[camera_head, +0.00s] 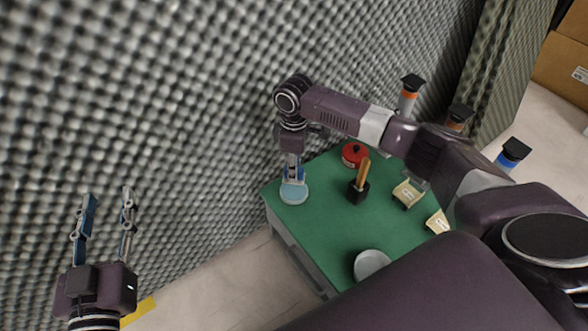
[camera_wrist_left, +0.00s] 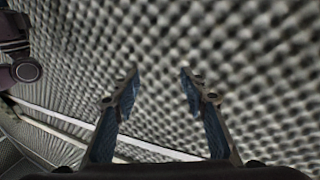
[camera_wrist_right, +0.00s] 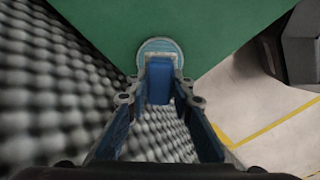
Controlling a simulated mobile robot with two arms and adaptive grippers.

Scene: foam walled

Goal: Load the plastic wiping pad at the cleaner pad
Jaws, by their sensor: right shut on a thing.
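My right gripper (camera_head: 293,178) points down over the far left corner of the green table and is shut on a blue block-like part, which I take as the plastic wiping pad (camera_wrist_right: 159,80). A round light-blue disc (camera_head: 294,192) lies directly below the fingertips at the table edge; it also shows in the right wrist view (camera_wrist_right: 150,45). I cannot tell whether the blue part and the disc are joined. Which thing is the cleaner pad is unclear. My left gripper (camera_head: 108,192) is open and empty, away from the table by the foam wall; it also shows open in the left wrist view (camera_wrist_left: 158,78).
The green table (camera_head: 325,225) carries a red round tin (camera_head: 350,158), a black holder (camera_head: 358,194) with a wooden handle, beige items (camera_head: 408,194) and a white round dish (camera_head: 371,263). Capped bottles (camera_head: 409,93) stand behind. The foam wall (camera_head: 180,110) runs close along the left.

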